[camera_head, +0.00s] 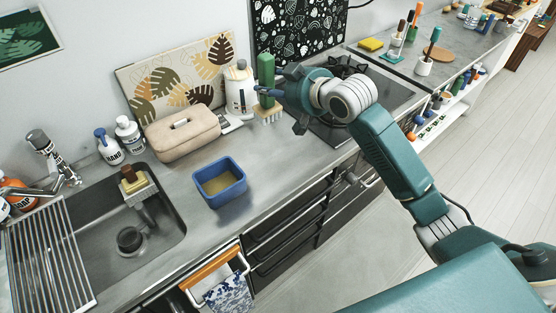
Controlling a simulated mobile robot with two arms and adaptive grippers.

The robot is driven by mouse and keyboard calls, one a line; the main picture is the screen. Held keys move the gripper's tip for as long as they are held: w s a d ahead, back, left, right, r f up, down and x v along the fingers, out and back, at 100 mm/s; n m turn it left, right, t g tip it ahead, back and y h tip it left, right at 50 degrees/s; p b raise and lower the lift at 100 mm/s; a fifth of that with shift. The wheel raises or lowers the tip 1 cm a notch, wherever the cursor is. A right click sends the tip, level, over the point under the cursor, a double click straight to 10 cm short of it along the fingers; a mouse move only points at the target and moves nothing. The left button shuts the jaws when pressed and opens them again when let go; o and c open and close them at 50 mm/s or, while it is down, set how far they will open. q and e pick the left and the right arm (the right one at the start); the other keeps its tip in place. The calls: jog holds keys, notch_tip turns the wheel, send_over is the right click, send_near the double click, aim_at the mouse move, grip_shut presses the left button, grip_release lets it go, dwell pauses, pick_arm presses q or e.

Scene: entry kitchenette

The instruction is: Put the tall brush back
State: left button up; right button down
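The tall brush (266,69) has a thick green handle and pale bristles (268,115) at its lower end. It is upright at the back of the counter, between the white kettle (239,91) and the hob; I cannot tell whether its bristles touch the counter. My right gripper (278,105) comes in from the right and is at the brush, with one dark finger crossing in front of the handle. The other fingertip is hard to make out, so its grip on the brush is unclear. My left gripper is out of view.
A blue tub (221,196) stands at the counter's front, near a beige bread box (182,136). The sink (155,235) is at left, with soap bottles (129,133) behind it. The black hob (385,97) lies behind my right arm. Bare counter (285,155) lies in front of the brush.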

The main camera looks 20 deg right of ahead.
jog(key=shift+s+a, duration=0.15)
jog(key=shift+a, duration=0.05)
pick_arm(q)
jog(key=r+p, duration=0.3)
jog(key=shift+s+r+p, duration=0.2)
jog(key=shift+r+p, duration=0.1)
pick_arm(e)
notch_tip(320, 180, down, 20)
jog(key=shift+d+r, duration=0.15)
jog(key=shift+r, duration=0.05)
jog(key=shift+f+b, duration=0.35)
jog(key=shift+f, duration=0.05)
jog(key=c, duration=1.1)
grip_release()
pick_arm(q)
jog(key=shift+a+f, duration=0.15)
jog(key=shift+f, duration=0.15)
pick_arm(e)
jog(key=shift+r, duration=0.1)
